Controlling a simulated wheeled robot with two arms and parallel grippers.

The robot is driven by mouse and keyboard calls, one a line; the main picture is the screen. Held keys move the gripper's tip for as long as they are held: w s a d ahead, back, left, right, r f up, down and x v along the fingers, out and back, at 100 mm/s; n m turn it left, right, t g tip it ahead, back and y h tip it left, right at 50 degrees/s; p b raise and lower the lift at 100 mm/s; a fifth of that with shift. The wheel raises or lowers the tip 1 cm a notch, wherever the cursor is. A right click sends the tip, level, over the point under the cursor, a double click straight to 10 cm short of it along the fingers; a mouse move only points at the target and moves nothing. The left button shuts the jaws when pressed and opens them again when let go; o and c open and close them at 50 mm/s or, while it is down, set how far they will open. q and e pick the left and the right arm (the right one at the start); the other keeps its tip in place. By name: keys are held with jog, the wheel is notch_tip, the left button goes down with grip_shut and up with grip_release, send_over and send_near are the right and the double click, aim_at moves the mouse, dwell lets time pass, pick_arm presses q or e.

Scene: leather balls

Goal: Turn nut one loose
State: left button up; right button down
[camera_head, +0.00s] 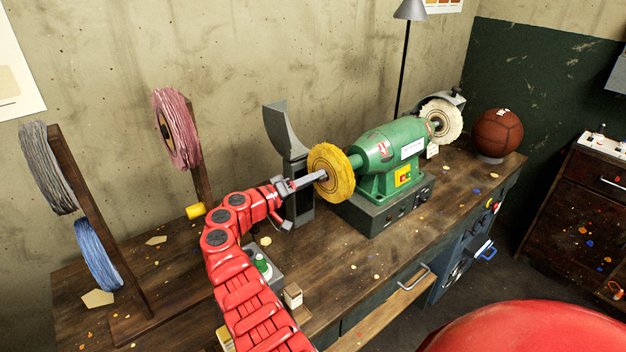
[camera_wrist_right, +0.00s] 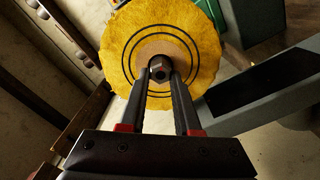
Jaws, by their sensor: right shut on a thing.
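A green bench grinder (camera_head: 382,152) stands on the wooden workbench with a yellow buffing wheel (camera_head: 331,172) on its left end. In the right wrist view, the yellow wheel (camera_wrist_right: 187,22) fills the top, and a dark hex nut (camera_wrist_right: 159,69) sits at its centre. My right gripper (camera_head: 320,176) reaches in from the left of the wheel. In the right wrist view, its two fingers (camera_wrist_right: 160,80) are shut on the nut, one on each side. The nut is too small to make out in the head view. My left gripper is not in view.
A grey metal guard (camera_head: 287,132) stands behind my right gripper. A white wheel (camera_head: 442,120) is on the grinder's far end, with a brown ball (camera_head: 497,134) beyond it. Small boxes (camera_head: 293,296) sit near the bench's front edge.

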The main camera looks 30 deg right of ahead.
jog(key=shift+s+f+n+p, duration=0.1)
jog(key=shift+f+n+p, duration=0.2)
jog(key=shift+n, duration=3.95)
jog(key=shift+s+f+n+p, duration=0.15)
jog(key=shift+n+p, duration=0.25)
jog(key=shift+n, duration=3.9)
jog(key=shift+s+f+n+p, duration=0.1)
jog(key=shift+f+n+p, duration=0.2)
jog(key=shift+n, duration=3.95)
jog(key=shift+r, duration=0.1)
jog(key=c, duration=0.6)
grip_release()
